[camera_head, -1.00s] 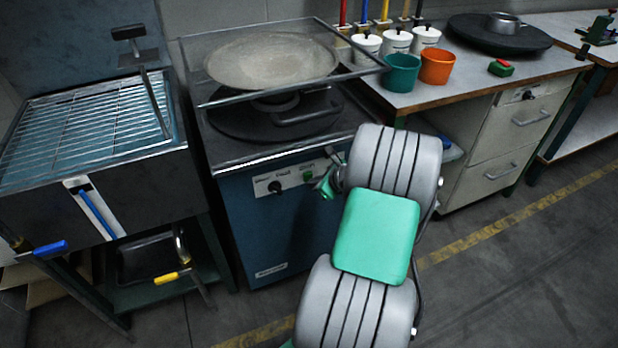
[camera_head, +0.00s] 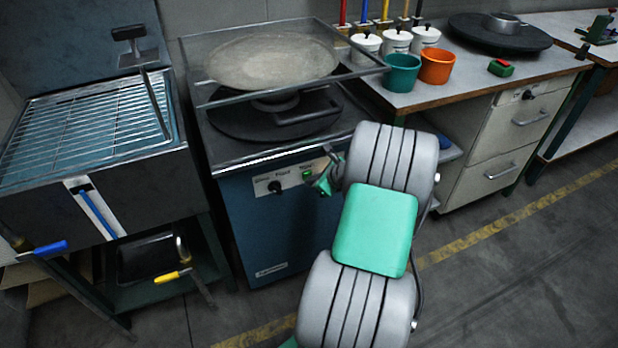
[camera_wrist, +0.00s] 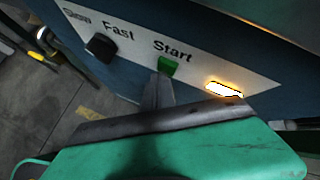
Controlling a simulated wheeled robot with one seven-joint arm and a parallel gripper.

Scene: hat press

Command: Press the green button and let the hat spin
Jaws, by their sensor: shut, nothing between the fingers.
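The green button (camera_wrist: 168,66) sits under the word Start on the white control panel (camera_wrist: 130,40) in the wrist view. It is small in the head view (camera_head: 307,173). My gripper (camera_wrist: 160,86) is shut and empty. Its fingertips overlap the button's lower edge in the wrist view; I cannot tell whether they touch it. In the head view my gripper (camera_head: 326,172) is just right of the button, partly hidden by my arm. A pale, round, hat-like piece (camera_head: 272,62) lies on top of the machine (camera_head: 265,225). I cannot tell whether it is spinning.
A yellow light (camera_wrist: 223,89) glows right of the button. A black knob (camera_wrist: 100,47) is left of it. A wire grill (camera_head: 85,130) stands left of the machine. Teal (camera_head: 402,73) and orange (camera_head: 437,66) cups stand on the bench at right.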

